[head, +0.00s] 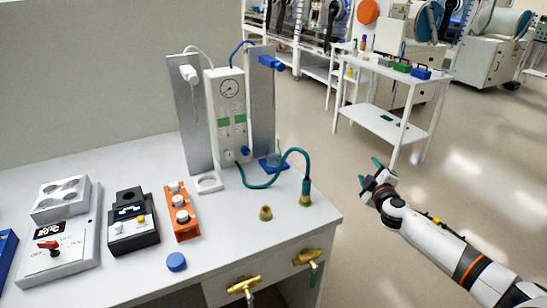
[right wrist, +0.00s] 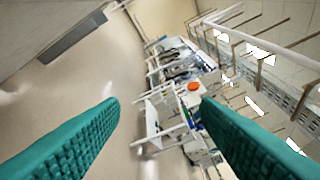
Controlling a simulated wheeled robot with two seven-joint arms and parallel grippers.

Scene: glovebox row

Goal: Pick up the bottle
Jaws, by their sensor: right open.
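A small clear glass vessel, which looks like the bottle (head: 274,156), stands on a blue base at the back right of the bench, beside the gauge panel. My right gripper (head: 369,172) is off the bench's right edge, over the floor, to the right of the bottle and well apart from it. Its two teal fingers are spread with nothing between them, and they also show in the right wrist view (right wrist: 160,106). The bottle cannot be made out in the right wrist view. My left gripper is not in view.
On the bench (head: 110,170) stand a gauge panel (head: 230,105), a teal hose (head: 262,186), an orange block (head: 183,212), a black box (head: 133,222) and a blue cap (head: 176,262). Brass valves (head: 243,288) stick out in front. A white cart (head: 390,70) stands behind my right gripper.

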